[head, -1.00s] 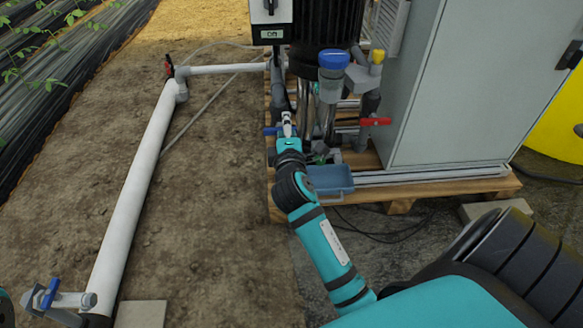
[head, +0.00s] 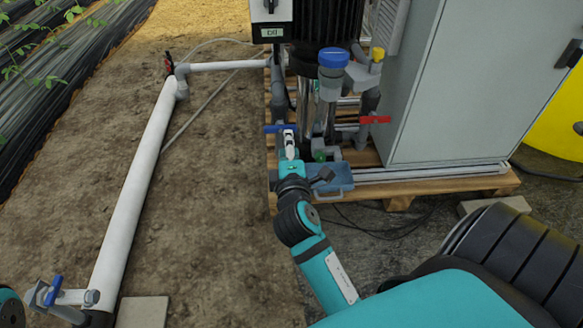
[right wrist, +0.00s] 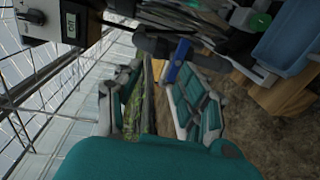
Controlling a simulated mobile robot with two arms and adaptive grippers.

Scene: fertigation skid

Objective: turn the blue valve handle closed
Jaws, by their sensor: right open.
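The blue valve handle (head: 281,129) is on the pipework at the skid's left front corner, lying crosswise in the head view. It also shows in the right wrist view (right wrist: 178,62), beyond the fingers and near the tip of the right-hand one. My right gripper (head: 289,142) is open and empty, just on the near side of the handle. In the right wrist view its two fingers (right wrist: 158,75) stand apart. I cannot tell whether a finger touches the handle. My left gripper is not in view.
A blue tray (head: 335,180) sits on the pallet beside my right wrist. A red handle (head: 375,120) and a grey cabinet (head: 425,90) stand to the right. Another blue handle (head: 54,290) is at the lower left. Bare soil (head: 215,200) lies open left of the skid.

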